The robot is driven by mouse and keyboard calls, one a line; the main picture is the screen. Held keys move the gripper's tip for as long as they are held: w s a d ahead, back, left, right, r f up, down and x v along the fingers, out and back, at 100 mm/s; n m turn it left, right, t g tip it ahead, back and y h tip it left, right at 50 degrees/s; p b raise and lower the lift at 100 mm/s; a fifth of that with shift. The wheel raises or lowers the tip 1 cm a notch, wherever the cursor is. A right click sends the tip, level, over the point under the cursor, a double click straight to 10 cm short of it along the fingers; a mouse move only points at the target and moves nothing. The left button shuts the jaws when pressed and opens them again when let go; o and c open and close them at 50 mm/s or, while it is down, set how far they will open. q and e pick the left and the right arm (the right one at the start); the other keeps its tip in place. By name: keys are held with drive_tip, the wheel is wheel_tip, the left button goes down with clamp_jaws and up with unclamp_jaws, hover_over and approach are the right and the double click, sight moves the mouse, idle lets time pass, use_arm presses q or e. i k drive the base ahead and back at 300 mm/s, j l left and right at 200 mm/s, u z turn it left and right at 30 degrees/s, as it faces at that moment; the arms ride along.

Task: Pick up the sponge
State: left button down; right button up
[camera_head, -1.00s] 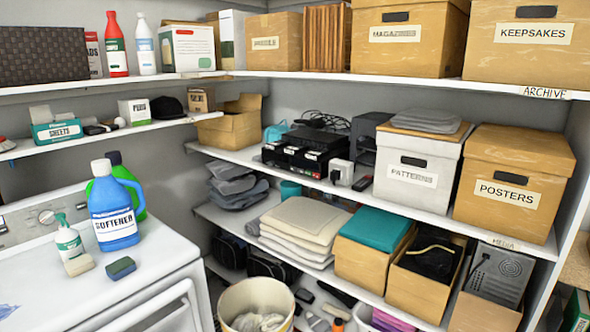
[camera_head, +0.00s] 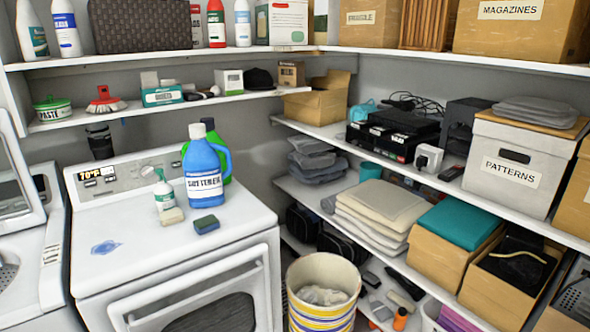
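A sponge (camera_head: 206,224), dark blue-green on top with a tan layer below, lies flat on the white top of the dryer-like machine (camera_head: 130,256), near its right side. A second, plain tan sponge or bar (camera_head: 171,216) lies just left of it, apart from it. A small white and green spray bottle (camera_head: 163,192) stands behind the tan one. A blue softener jug (camera_head: 205,172) stands behind the blue-green sponge, with a green bottle (camera_head: 216,150) partly hidden behind the jug. Neither of my grippers is in view.
The machine's top is clear at front and left except for a blue stain (camera_head: 105,247). A shelf (camera_head: 160,107) runs above its back. A striped bin (camera_head: 322,299) stands at its right, beside shelves with boxes and folded cloths. Another white machine (camera_head: 20,240) is at the far left.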

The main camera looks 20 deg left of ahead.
sight(175, 215)
drive_tip(key=u, duration=1.3)
